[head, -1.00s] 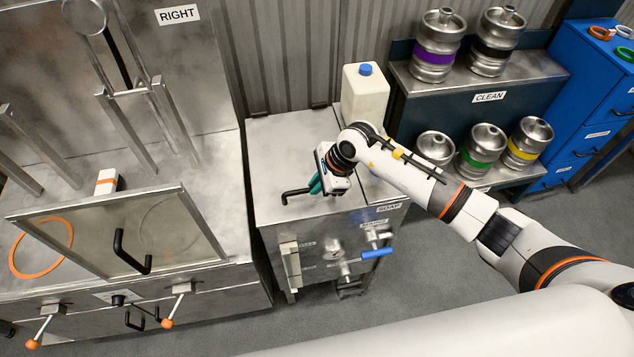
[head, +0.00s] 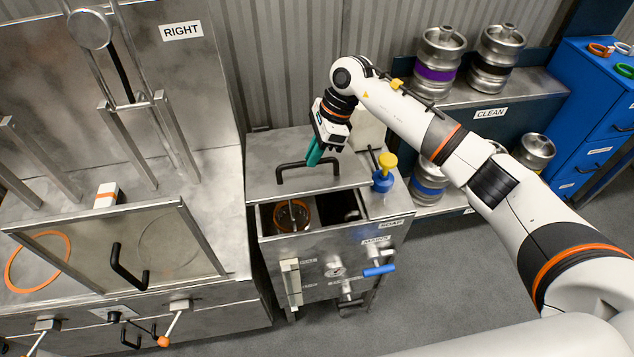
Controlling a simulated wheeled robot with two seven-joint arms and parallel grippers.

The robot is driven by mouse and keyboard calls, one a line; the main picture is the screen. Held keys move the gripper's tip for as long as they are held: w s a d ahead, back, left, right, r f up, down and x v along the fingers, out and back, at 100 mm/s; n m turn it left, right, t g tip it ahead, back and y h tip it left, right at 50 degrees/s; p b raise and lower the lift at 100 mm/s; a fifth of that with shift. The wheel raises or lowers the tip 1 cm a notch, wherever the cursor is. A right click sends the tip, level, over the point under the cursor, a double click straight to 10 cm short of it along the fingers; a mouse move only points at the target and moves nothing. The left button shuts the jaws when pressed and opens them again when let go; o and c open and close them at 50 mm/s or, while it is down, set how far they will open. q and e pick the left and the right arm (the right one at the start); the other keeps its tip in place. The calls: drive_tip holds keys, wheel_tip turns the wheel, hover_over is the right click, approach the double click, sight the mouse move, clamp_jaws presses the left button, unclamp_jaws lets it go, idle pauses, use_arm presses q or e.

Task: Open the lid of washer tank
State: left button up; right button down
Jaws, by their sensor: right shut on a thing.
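The washer tank (head: 285,250) is a steel box in the middle of the head view. Its flat steel lid (head: 262,165) sits up and back from the front edge, leaving a gap at the front. I cannot tell whether it is tilted or slid. Through the gap a round orange-rimmed part (head: 292,215) shows inside. The lid has a black bar handle (head: 290,176). My right gripper (head: 314,160), with teal fingers, is shut on the handle from above; the exact contact is partly hidden. My left gripper is not in view.
A blue and yellow fitting (head: 384,172) stands on the tank's right side. A white jug (head: 368,130) is behind, partly hidden by my arm. Steel kegs (head: 440,60) stand on the shelf at right. A steel machine (head: 130,205) with a glass cover is at left.

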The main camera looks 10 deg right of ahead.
drive_tip(key=w+r+b, duration=0.2)
drive_tip(key=w+r, duration=0.3)
drive_tip(key=r, duration=0.2)
drive_tip(key=shift+w+b, duration=0.3)
drive_tip(key=shift+w, duration=0.05)
drive_tip(key=shift+d, duration=0.1)
